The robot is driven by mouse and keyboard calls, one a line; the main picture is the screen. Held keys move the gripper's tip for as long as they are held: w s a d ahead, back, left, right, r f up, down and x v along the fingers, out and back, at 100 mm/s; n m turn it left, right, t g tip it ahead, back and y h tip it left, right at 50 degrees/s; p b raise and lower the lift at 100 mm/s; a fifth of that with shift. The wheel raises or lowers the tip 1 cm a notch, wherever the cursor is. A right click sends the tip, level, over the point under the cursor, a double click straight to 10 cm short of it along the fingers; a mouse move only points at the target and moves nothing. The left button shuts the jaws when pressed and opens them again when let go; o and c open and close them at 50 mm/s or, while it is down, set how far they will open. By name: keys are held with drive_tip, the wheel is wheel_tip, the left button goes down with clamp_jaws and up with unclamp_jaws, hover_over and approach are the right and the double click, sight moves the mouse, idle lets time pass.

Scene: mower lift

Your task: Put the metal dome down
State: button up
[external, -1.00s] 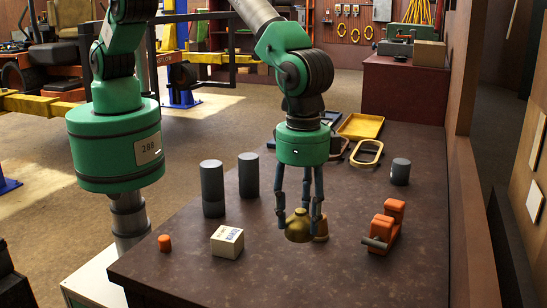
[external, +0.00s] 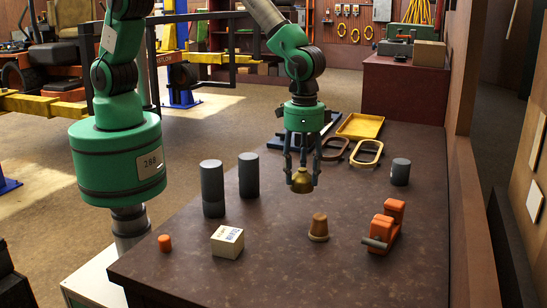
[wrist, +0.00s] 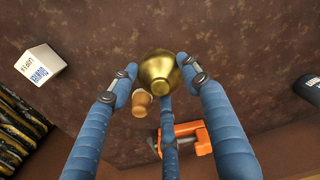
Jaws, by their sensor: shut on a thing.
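The metal dome (external: 302,180) is brassy gold, with its wide rim downward and a narrow top between my fingers. My gripper (external: 302,184) has three blue-grey fingers and is shut around the dome over the middle of the dark table (external: 345,275). Whether the dome's rim touches the table is hard to tell. In the wrist view the dome (wrist: 158,68) sits between the fingertips of my gripper (wrist: 157,80).
A tan, cork-like piece (external: 319,228) stands in front of the dome. A white box (external: 227,242), an orange cap (external: 164,243), two dark cylinders (external: 212,190) (external: 249,175) and an orange clamp (external: 385,226) stand around. Oval frames (external: 366,152) and a yellow tray (external: 361,126) lie behind.

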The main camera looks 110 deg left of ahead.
drive_tip(key=s+a+f+n+b, duration=0.1)
drive_tip(key=s+a+f+b, duration=0.1)
drive_tip(key=s+a, duration=0.6)
drive_tip(key=a, duration=0.2)
drive_tip(key=shift+a+f+b, duration=0.3)
drive_tip(key=shift+b, duration=0.05)
drive_tip(key=w, duration=0.5)
drive_tip(key=w+f+b, duration=0.1)
drive_tip(key=w, duration=0.4)
drive_tip(key=w+b, duration=0.1)
drive_tip(key=w, duration=0.5)
drive_tip(key=shift+a+f, duration=0.25)
drive_tip(key=shift+s, duration=0.1)
drive_tip(key=shift+f+b, duration=0.75)
drive_tip(key=shift+f, duration=0.95)
drive_tip(key=shift+f, duration=0.15)
drive_tip(key=o, duration=1.2)
drive_tip(key=shift+o, duration=0.2)
